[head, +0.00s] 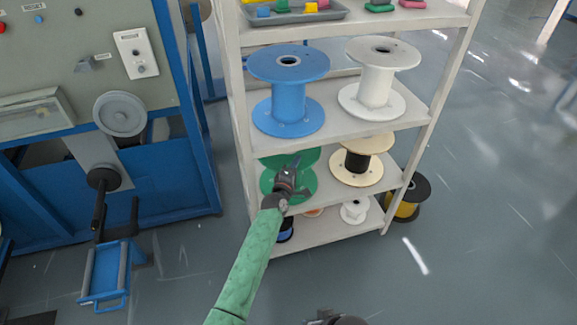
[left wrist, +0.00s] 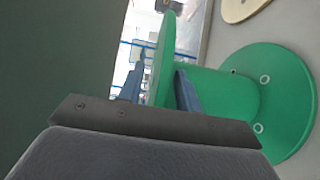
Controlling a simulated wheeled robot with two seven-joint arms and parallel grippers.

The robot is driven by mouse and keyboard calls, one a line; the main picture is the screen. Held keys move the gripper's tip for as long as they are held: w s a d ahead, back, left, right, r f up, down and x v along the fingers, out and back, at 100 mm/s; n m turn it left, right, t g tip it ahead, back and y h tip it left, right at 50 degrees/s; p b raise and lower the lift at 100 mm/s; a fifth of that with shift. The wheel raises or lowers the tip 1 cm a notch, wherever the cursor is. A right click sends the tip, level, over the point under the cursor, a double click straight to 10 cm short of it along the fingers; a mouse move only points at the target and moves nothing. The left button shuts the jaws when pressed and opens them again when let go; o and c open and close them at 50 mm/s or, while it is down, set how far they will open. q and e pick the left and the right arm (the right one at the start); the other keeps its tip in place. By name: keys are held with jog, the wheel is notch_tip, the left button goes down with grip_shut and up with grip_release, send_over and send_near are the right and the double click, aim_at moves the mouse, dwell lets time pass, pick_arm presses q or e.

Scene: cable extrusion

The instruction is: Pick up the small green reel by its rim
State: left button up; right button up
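The green reel (head: 303,183) stands on the middle shelf at the left, partly hidden behind my left gripper (head: 290,178). In the left wrist view, its near flange (left wrist: 165,55) is seen almost edge-on, and its far flange (left wrist: 285,105) rests toward the shelf. My left gripper also shows in the left wrist view (left wrist: 160,90), with one finger on each side of the near flange's rim. The fingers are apart, and a gap shows between the left finger and the rim.
A blue reel (head: 287,103) and a white reel (head: 376,92) stand on the shelf above. A cream reel with dark winding (head: 354,177) stands right of the green one. Smaller reels sit on the bottom shelf. A blue-framed machine (head: 165,180) stands left.

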pick_arm(q)
jog(key=shift+w+d, duration=0.1)
jog(key=shift+w, duration=0.15)
jog(key=shift+c, duration=0.2)
grip_shut()
dwell(1.1)
